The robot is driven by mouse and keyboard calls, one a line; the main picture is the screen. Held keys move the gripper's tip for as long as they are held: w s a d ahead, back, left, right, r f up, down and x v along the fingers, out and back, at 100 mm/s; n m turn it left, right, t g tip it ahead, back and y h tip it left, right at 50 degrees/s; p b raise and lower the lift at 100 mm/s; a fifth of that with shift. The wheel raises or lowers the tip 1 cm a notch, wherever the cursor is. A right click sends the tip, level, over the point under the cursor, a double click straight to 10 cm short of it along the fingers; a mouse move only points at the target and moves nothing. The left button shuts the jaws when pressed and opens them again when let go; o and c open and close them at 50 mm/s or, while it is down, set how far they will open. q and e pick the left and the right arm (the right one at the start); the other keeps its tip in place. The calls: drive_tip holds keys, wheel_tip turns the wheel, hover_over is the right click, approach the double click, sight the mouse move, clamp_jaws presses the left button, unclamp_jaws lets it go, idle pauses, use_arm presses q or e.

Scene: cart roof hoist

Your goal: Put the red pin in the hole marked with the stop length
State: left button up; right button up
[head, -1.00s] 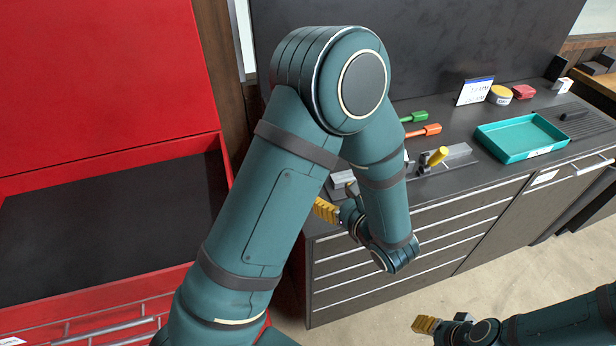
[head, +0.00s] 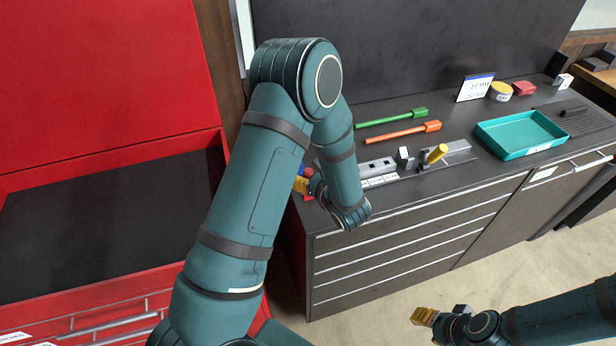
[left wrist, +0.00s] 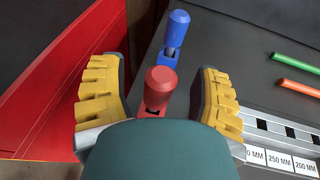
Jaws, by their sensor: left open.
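The red pin (left wrist: 160,86) stands in a holder in the left wrist view, between the open yellow fingers of my left gripper (left wrist: 157,98), with a gap on each side. In the head view my left gripper (head: 302,186) is at the bench's left end, mostly behind my forearm. A rail with square holes (head: 376,166) lies to the right of it. Its labels (left wrist: 280,160) read 250 MM and 200 MM; another ends in 0 MM, partly hidden. A card (head: 475,88) at the back is too small to read surely. My right gripper (head: 424,316) is over the floor, its opening unclear.
A blue pin (left wrist: 173,38) stands just beyond the red one. Green (head: 392,117) and orange (head: 404,132) tools lie behind the rail. A yellow-knobbed stop (head: 437,153) and a teal tray (head: 520,136) are farther right. A red cabinet (head: 100,160) borders the left.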

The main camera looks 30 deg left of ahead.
use_arm(q)
drive_tip(key=shift+c, duration=0.2)
clamp_jaws()
